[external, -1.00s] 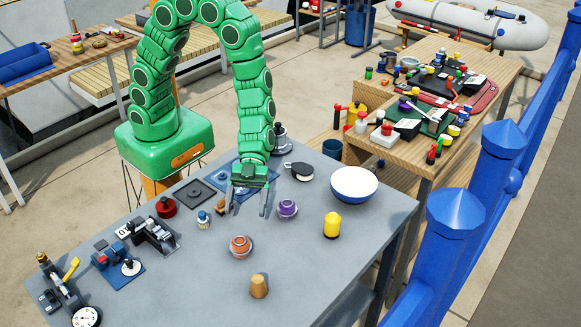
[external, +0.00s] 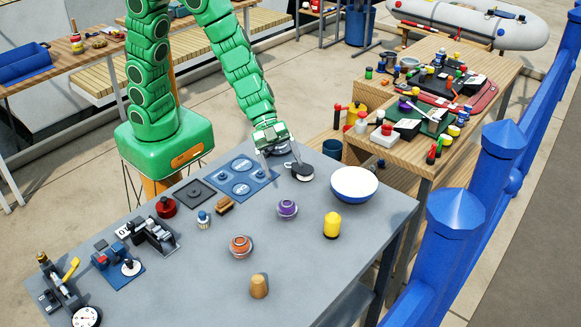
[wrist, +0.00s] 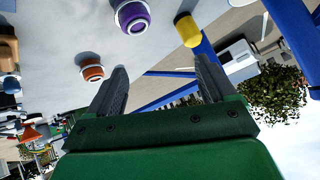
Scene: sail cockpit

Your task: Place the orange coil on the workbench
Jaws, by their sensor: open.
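The orange coil (external: 240,247) sits on the grey-topped table (external: 190,282), left of and nearer than a purple coil (external: 287,208). It also shows in the wrist view (wrist: 93,74), left of my fingers. My gripper (external: 281,163) is open and empty over the far edge of the grey table, beside a dark-handled round item (external: 303,174). The orange coil is well away from it. In the wrist view my gripper (wrist: 160,72) shows its two fingers spread apart with nothing between them. I cannot tell whether the workbench is the grey table or the wooden bench (external: 352,96).
A white-and-blue bowl (external: 354,184), a yellow cylinder (external: 331,226) and a tan cone (external: 259,286) stand on the grey table. A blue panel (external: 262,186) lies near its far edge. The wooden bench is crowded. The table's front middle is mostly clear.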

